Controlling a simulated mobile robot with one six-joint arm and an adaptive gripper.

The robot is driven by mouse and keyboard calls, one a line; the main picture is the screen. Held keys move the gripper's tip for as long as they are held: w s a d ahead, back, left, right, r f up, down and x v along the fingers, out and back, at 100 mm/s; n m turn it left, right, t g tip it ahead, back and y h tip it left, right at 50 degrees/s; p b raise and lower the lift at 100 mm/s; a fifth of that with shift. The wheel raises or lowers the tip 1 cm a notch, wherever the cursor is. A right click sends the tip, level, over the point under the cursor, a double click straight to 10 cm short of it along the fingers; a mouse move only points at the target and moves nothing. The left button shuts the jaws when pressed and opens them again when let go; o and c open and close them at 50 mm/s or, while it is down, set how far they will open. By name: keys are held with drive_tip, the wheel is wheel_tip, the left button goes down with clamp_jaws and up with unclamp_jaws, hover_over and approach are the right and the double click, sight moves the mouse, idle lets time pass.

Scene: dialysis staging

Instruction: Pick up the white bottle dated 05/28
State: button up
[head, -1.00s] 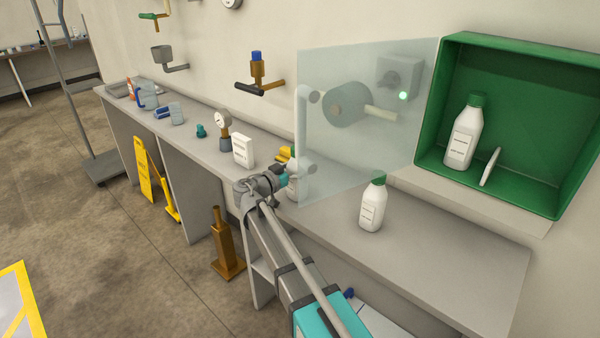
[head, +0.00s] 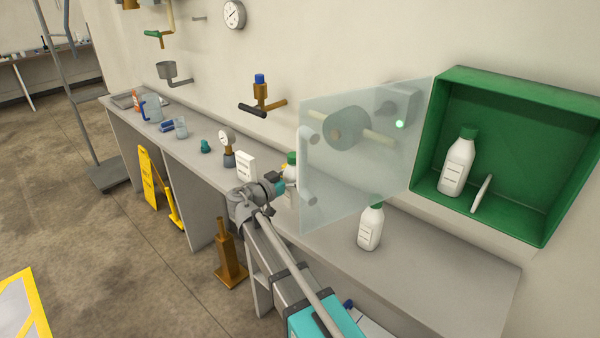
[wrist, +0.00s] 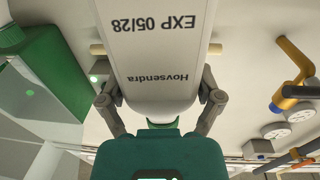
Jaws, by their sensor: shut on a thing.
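The white bottle marked "EXP 05/28" and "Hovsendra" (wrist: 160,50) fills the top middle of the wrist view, its print upside down there. My gripper (wrist: 160,98) has a finger on each side of it and is shut on it. In the head view this bottle (head: 290,172) stands upright with a green cap, at the left edge of the clear panel. My gripper (head: 279,188) partly hides its lower part, so I cannot tell its clearance above the counter. Another white bottle (head: 370,228) stands on the counter to the right. A third (head: 457,166) is in the green box.
The clear panel (head: 350,190) stands close to the right of my gripper. The green wall box (head: 492,226) also holds a white card (head: 481,193). The counter's right part (head: 440,270) is mostly bare.

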drive_tip(key=s+a+r+p, duration=0.2)
drive_tip(key=s+r+p, duration=0.2)
drive_tip(key=s, duration=0.6)
drive_tip(key=shift+a+r, duration=0.3)
drive_tip(key=shift+r, duration=0.45)
